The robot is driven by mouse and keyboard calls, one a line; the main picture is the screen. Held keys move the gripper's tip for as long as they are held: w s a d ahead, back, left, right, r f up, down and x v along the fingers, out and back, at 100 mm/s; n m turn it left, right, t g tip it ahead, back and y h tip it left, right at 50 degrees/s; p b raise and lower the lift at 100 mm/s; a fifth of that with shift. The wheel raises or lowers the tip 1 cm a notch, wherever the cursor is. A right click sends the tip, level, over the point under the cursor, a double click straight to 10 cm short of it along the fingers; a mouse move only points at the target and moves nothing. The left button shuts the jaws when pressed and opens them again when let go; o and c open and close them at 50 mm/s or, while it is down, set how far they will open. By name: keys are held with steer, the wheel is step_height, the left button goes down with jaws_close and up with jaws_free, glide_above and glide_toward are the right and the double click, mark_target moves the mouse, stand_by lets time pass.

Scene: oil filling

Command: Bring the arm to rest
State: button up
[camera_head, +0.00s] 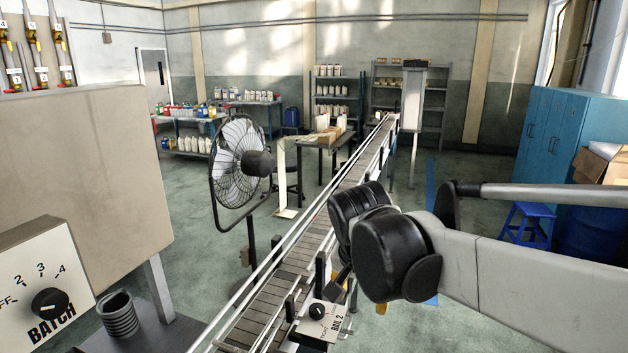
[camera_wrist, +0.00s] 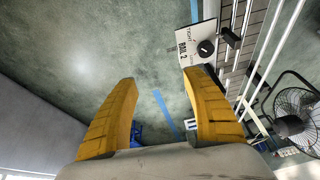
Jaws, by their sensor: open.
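My gripper (camera_wrist: 160,100) shows in the wrist view as two yellow fingers spread wide apart, with nothing between them but the green floor. In the head view my arm reaches in from the right and its dark joint hangs over the conveyor's right side. The gripper itself is mostly hidden there behind that joint. The right finger in the wrist view lies close to the white RAIL 2 box, labelled with a black knob (camera_wrist: 206,47); I cannot tell whether they touch. The same box (camera_head: 319,322) shows in the head view at the conveyor's near right edge.
A long conveyor (camera_head: 290,268) runs away from me. A black fan (camera_head: 238,165) stands left of it. A BATCH dial panel (camera_head: 42,287) and a ribbed cup (camera_head: 118,315) are at the near left. A blue stool (camera_head: 529,223) and lockers (camera_head: 560,125) stand right.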

steer(key=s+d+f+n+t+b, duration=0.1)
steer(key=s+d+f+n, duration=0.1)
steer(key=s+d, duration=0.3)
steer(key=s+d+f+n+t+y+b, duration=0.1)
steer(key=s+d+f+n, duration=0.2)
steer(key=s, duration=0.7)
steer(key=shift+s+d+f+t, duration=0.35)
steer(key=shift+d+f, duration=0.25)
steer(key=shift+d, duration=0.35)
